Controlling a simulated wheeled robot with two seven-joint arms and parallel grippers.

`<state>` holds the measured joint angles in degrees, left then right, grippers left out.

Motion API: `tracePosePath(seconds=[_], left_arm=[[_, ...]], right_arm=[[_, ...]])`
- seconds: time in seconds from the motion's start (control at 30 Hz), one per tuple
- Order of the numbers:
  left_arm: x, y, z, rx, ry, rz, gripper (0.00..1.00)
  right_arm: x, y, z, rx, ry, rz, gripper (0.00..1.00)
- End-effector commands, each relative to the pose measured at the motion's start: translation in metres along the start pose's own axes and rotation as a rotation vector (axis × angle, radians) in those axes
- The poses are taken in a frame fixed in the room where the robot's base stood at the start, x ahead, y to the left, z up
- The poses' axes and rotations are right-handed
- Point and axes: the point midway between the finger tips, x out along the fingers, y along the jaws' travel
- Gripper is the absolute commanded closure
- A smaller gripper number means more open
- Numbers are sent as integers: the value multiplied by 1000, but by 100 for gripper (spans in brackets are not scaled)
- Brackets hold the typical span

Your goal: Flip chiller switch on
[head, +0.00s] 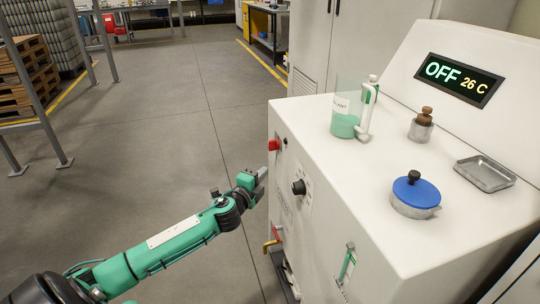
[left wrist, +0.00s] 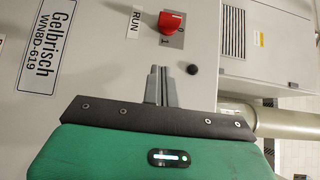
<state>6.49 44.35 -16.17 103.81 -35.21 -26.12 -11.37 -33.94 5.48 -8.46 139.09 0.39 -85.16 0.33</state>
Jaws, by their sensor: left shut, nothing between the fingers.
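The chiller (head: 370,170) is a white cabinet whose display (head: 459,79) reads OFF and 26 C. Its red switch (head: 274,145) is on the front face near the top left corner. In the left wrist view the red rotary switch (left wrist: 172,23) sits on a plate beside a RUN label, with 0 and 1 marks. My left gripper (head: 262,172) is shut and empty, in front of the cabinet face, a little below the switch. In the left wrist view its closed fingers (left wrist: 157,72) point toward the panel, below the switch. I cannot tell whether they touch the panel. My right gripper is not in view.
A black knob (head: 298,187) is on the same face. A beaker of green liquid (head: 345,122), a blue-lidded pot (head: 415,196), a brown-topped weight (head: 421,126) and a metal tray (head: 485,174) are on top.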

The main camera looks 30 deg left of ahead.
Motion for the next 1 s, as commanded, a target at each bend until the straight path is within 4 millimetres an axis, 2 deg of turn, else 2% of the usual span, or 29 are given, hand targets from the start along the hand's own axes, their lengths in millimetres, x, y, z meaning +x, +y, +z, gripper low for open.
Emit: tracePosePath(seconds=[0.57, 0.63, 0.8, 1.0], left_arm=[[82, -1, 1, 0, -2, -2, 100], [90, 0, 8, 3, -4, -1, 100], [105, 0, 22, 2, -2, 0, 100], [111, 0, 29, 1, -1, 0, 100]], right_arm=[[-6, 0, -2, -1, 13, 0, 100], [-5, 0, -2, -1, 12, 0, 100], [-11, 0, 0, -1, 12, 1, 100], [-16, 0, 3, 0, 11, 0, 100]])
